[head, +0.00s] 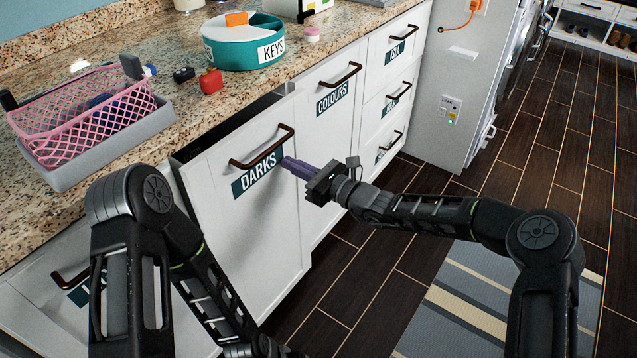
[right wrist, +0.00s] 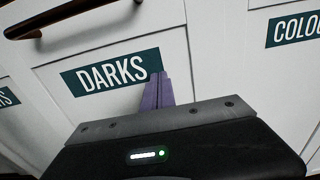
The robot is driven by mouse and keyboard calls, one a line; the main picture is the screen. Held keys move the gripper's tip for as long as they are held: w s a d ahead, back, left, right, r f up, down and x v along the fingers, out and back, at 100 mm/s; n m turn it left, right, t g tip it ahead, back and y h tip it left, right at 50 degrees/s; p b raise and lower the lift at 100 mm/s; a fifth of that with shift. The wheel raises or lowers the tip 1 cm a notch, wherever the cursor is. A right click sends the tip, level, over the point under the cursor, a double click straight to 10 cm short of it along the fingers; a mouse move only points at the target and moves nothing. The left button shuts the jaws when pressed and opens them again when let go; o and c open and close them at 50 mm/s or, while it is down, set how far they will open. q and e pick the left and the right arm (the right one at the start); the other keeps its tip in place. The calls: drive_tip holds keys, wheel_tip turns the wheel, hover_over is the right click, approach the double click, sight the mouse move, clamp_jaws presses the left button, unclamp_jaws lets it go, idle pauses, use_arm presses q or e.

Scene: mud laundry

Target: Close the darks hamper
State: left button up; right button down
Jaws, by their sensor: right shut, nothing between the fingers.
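The darks hamper (head: 247,225) is a white pull-out front with a dark handle (head: 263,147) and a teal DARKS label. In the head view it stands partly pulled out, with a dark gap behind its top edge. My right gripper (head: 288,163) is shut and empty, its purple fingers at the right end of the DARKS label. In the right wrist view the fingertips (right wrist: 158,80) lie over the label's right end, at or very near the front. I cannot tell whether they touch. My left arm comes in at lower left; its gripper is not clearly seen.
The COLOURS front (head: 333,130) beside it looks shut. Above, the granite counter holds a pink basket (head: 85,115) in a grey tray, a teal KEYS pot (head: 243,45) and a red item (head: 211,82). A striped rug (head: 480,300) lies on the dark floor at right.

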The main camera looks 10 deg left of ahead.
sight(279, 156)
drive_tip(key=b+x, duration=0.1)
drive_tip(key=x, duration=0.3)
drive_tip(key=shift+a, duration=0.1)
use_arm(q)
drive_tip(key=shift+s+d+f, duration=0.1)
drive_tip(key=shift+f, duration=0.6)
use_arm(e)
drive_tip(key=shift+w+r, duration=0.1)
drive_tip(key=shift+r, duration=0.1)
drive_tip(key=shift+r, duration=0.15)
